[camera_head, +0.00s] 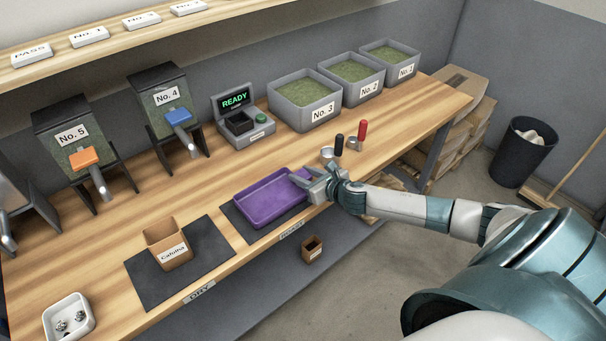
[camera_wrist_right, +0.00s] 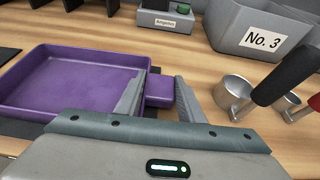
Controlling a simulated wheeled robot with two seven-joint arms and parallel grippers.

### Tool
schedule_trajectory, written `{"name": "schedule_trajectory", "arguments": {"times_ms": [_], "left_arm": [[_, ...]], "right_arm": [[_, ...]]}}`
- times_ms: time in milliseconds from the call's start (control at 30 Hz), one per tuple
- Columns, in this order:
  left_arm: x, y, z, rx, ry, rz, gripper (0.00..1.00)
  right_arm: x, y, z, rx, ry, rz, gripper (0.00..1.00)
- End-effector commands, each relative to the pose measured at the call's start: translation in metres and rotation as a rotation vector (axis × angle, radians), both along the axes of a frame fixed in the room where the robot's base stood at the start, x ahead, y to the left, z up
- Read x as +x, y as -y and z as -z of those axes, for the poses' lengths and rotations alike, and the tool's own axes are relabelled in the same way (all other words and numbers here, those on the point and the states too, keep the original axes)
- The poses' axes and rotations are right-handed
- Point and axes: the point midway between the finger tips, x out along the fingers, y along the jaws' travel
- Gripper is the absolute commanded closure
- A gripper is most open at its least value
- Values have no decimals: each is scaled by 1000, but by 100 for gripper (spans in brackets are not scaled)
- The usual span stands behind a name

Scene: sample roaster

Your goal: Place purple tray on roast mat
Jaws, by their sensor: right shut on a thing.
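The purple tray (camera_head: 268,203) is empty and roughly level. It lies over the dark roast mat (camera_head: 240,224) near the table's front edge, and I cannot tell if it rests on the mat or hangs just above it. The mat shows along the tray's left and front sides. My right gripper (camera_head: 308,181) is at the tray's right end, shut on its small tab. In the right wrist view the tray (camera_wrist_right: 75,80) is on the left, with its tab (camera_wrist_right: 160,90) between the fingers. My left gripper is not in view.
A box labelled Caturra (camera_head: 169,246) stands on another dark mat (camera_head: 212,252) to the left. Metal scoops (camera_head: 328,155) stand close behind my right gripper. Bins of green beans (camera_head: 308,100), a READY device (camera_head: 240,122) and dispensers (camera_head: 165,105) line the back. A small brown box (camera_head: 312,249) is below.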

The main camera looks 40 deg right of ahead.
Motion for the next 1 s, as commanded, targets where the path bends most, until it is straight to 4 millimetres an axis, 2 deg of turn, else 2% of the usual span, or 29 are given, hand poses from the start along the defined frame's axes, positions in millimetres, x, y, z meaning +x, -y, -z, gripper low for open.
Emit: {"name": "schedule_trajectory", "arguments": {"times_ms": [233, 267, 300, 333, 733, 1000], "left_arm": [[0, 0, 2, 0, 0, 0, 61], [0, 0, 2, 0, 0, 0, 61], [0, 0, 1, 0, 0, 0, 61], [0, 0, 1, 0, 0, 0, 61], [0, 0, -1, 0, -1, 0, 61], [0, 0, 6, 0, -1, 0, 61]], "right_arm": [[0, 0, 3, 0, 1, 0, 92], [0, 0, 2, 0, 0, 0, 60], [0, 0, 2, 0, 0, 0, 51], [0, 0, 2, 0, 0, 0, 46], [0, 0, -2, 0, 0, 0, 46], [-19, 2, -6, -3, -1, -1, 46]]}}
